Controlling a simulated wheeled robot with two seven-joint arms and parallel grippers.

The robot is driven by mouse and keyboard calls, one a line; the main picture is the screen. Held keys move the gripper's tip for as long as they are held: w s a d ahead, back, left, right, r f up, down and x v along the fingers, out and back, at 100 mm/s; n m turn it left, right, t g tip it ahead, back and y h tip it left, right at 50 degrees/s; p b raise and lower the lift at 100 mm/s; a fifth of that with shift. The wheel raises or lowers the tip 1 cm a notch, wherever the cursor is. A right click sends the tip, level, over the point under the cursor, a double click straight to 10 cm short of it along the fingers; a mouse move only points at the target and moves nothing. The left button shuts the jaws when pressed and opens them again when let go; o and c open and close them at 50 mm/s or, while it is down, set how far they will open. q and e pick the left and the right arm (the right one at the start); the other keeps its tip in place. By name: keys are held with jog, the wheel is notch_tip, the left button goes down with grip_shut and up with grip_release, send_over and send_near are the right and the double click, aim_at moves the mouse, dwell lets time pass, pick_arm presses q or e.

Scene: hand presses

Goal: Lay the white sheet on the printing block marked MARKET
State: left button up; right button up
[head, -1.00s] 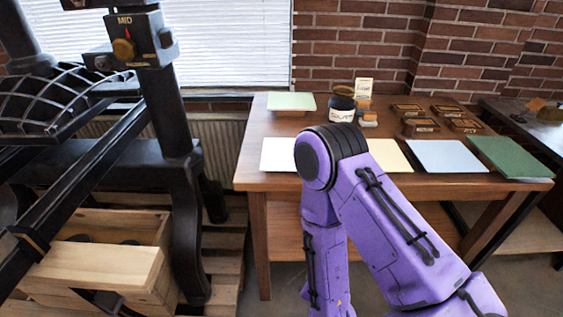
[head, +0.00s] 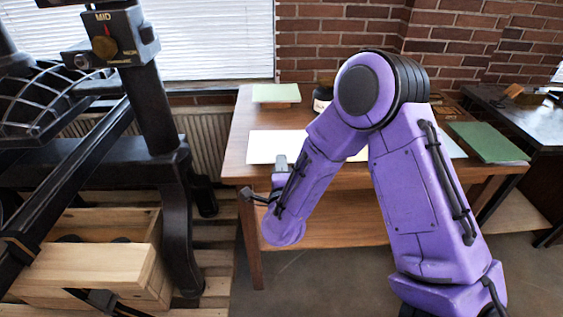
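The white sheet (head: 262,147) lies flat at the near left of the wooden table. My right arm crosses in front of the table. My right gripper (head: 263,180) hangs at the table's front edge, just below the white sheet in the picture. It is small and dark, and I cannot tell how far its fingers are apart. Nothing is seen held in it. The printing blocks (head: 446,108) at the back right are mostly hidden behind my arm, and the MARKET marking cannot be read. My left gripper does not show.
A pale green sheet (head: 276,92) lies raised at the back left of the table. A dark jar (head: 322,98) is partly hidden by my arm. A green sheet (head: 488,141) lies at the right end. A black press (head: 165,130) and wooden crate (head: 85,265) stand at left.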

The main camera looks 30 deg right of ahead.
jog(key=shift+w+d, duration=0.3)
jog(key=shift+w, duration=0.25)
grip_shut()
jog(key=s+a+r+p, duration=0.3)
jog(key=s+r+p, duration=0.1)
jog(key=s+r, duration=0.2)
jog(key=shift+a+p, duration=0.35)
jog(key=shift+a, duration=0.05)
dwell(0.4)
